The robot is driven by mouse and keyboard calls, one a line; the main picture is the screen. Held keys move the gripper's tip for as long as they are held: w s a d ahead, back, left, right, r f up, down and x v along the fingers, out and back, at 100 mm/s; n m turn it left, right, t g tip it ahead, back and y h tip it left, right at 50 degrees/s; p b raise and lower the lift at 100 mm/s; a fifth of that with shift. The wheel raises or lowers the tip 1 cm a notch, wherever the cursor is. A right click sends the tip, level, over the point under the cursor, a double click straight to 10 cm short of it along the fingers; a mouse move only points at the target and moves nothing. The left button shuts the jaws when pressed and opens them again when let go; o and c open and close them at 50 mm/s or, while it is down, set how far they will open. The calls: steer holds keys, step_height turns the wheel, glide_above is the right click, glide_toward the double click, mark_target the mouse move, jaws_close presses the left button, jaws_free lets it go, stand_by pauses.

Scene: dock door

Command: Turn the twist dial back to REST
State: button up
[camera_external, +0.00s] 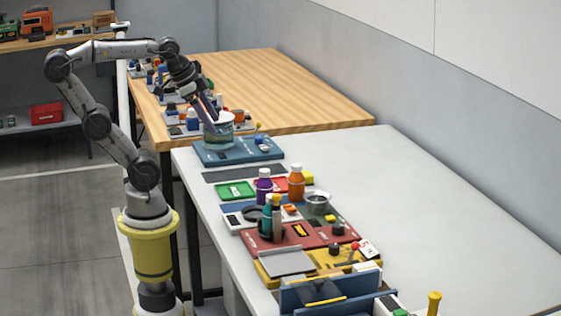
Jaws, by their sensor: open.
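My gripper (213,124) points down at the far end of the white table, at a clear, teal-tinted round vessel (219,139) on a blue base (238,154). Its fingers are open and overlap the vessel in this view; I cannot tell whether they are inside it or in front of it. A small pale round part (264,148) and a yellow-topped part (258,127) sit on the same base. Black knobs stand on the red panel (290,243) and the yellow panel (316,267) nearer the camera. No REST mark is readable, and I cannot tell which part is the twist dial.
A purple bottle (264,187), an orange bottle (296,181) and a metal bowl (317,200) stand mid-table. Green and red trays lie beside them. The white table's right side (420,210) is clear. A wooden table (300,95) with small items adjoins behind.

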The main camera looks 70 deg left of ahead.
steer(key=w+d+r+m+g, duration=0.1)
steer(key=w+d+r+m, duration=0.15)
steer(key=w, duration=0.25)
steer(key=w+d+r+m, duration=0.1)
steer(key=w+r+m, duration=0.2)
steer(key=w, duration=0.2)
steer(key=m+g, duration=0.5)
steer(key=m, duration=0.3)
glide_above(338, 224)
step_height(338, 224, down, 14)
steer(key=f, duration=0.1)
step_height(338, 224, down, 13)
steer(key=shift+d+r, duration=0.1)
jaws_close()
